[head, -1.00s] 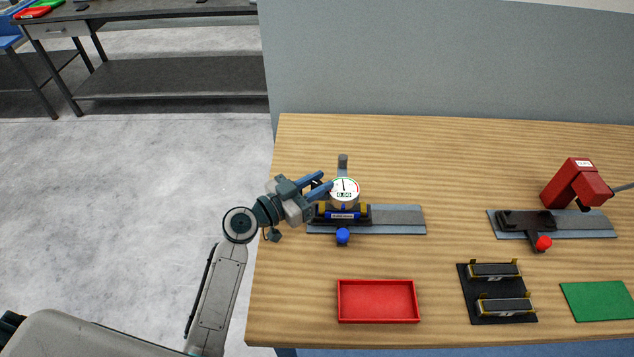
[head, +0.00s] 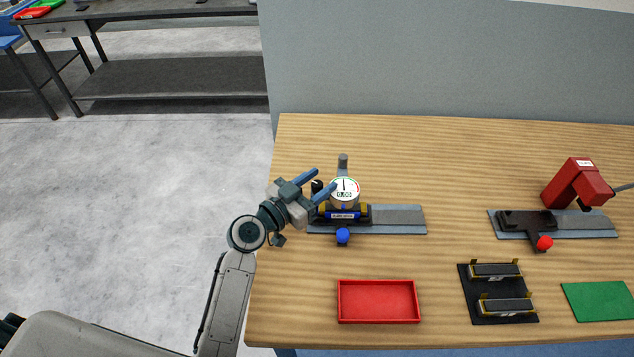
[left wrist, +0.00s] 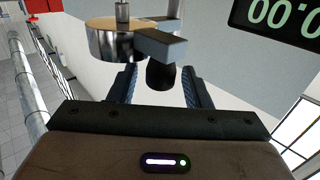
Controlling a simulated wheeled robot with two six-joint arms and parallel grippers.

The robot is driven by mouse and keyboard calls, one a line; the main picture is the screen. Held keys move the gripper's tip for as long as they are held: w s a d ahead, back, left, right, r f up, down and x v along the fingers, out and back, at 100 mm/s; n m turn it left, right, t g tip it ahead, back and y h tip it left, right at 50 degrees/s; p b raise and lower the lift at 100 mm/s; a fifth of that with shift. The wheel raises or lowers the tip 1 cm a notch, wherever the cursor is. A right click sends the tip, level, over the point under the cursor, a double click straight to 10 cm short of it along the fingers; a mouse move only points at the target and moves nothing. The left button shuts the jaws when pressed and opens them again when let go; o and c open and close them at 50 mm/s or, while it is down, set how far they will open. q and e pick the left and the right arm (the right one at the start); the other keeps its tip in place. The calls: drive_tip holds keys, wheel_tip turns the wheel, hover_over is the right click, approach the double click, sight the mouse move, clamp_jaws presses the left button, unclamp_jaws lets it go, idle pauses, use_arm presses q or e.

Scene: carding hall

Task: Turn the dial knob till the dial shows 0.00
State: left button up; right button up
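The dial (head: 344,190) is a round white gauge on a stand. Its needle points about straight up and its small readout looks like 0.00. Part of a green digital readout (left wrist: 285,12) shows at the top right of the left wrist view, cut off by the edge. The black dial knob (head: 317,186) is on the gauge's left side. My left gripper (head: 319,179) is open, its two blue fingers apart around the knob. In the left wrist view the knob (left wrist: 161,74) sits between the fingers, with gaps at both sides. My right gripper is not in view.
The gauge stands on a grey base plate (head: 400,218) with a blue ball handle (head: 343,236) in front. A red tray (head: 378,301), a black rack (head: 487,311), a green mat (head: 600,301) and a red device (head: 577,184) are on the wooden table (head: 450,150).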

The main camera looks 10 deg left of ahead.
use_arm(q)
drive_tip(key=shift+s+a+f, duration=0.1)
drive_tip(key=shift+s+a, duration=0.05)
drive_tip(key=b+v, duration=0.4)
drive_tip(key=v, duration=0.6)
drive_tip(key=shift+s, duration=0.25)
drive_tip(key=shift+a, duration=0.1)
